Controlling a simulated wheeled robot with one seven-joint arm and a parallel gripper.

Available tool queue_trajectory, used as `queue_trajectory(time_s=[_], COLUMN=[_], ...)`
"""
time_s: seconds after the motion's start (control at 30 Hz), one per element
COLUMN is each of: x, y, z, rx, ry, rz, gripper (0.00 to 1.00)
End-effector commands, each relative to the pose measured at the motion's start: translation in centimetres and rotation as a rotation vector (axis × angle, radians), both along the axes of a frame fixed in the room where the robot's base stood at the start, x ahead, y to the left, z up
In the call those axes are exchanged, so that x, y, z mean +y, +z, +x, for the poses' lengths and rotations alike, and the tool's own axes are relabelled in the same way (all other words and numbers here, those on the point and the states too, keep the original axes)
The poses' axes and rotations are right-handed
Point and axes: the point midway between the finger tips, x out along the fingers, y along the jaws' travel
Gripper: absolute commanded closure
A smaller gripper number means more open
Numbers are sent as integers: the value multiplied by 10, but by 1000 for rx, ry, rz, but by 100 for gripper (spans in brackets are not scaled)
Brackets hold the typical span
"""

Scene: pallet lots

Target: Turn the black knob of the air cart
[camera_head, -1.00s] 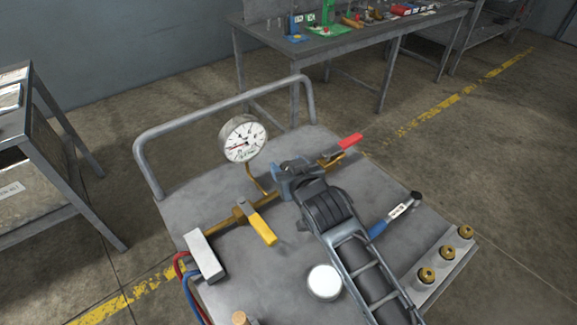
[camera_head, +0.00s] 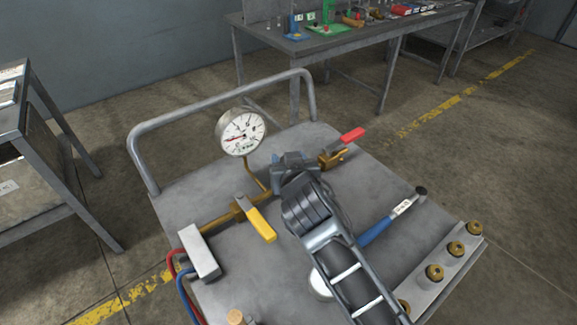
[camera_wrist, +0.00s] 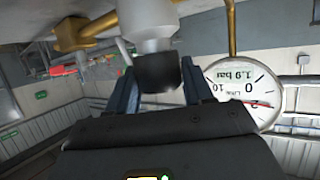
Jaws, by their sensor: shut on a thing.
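The air cart (camera_head: 365,190) has a grey top with a brass pipe, a pressure gauge (camera_head: 240,131), a yellow lever (camera_head: 261,224) and a red lever (camera_head: 352,135). My gripper (camera_head: 292,163) is at the pipe, between the two levers. In the wrist view, the black knob (camera_wrist: 158,74) sits below a grey body, between the blue fingers of my gripper (camera_wrist: 158,88), which are shut on it. In the head view my gripper hides the knob. The gauge also shows upside down in the wrist view (camera_wrist: 243,93), at the right.
A tool with a blue handle (camera_head: 375,231) lies right of my arm. A row of brass fittings (camera_head: 435,272) lines the right edge. A white box (camera_head: 200,253) with red and blue hoses is at the left. A rail (camera_head: 220,97) bounds the far side.

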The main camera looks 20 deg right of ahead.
Motion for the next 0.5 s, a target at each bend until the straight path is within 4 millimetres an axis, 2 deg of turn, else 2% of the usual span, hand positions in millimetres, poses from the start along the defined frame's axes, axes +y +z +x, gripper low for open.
queue_trajectory(time_s=[0.3,0.33,0.5], x=[1,1,0], y=[-1,-1,0], z=[0,0,0], rx=[3,3,2], ry=[-5,-5,-5], rz=[2,2,2], gripper=[79,46,30])
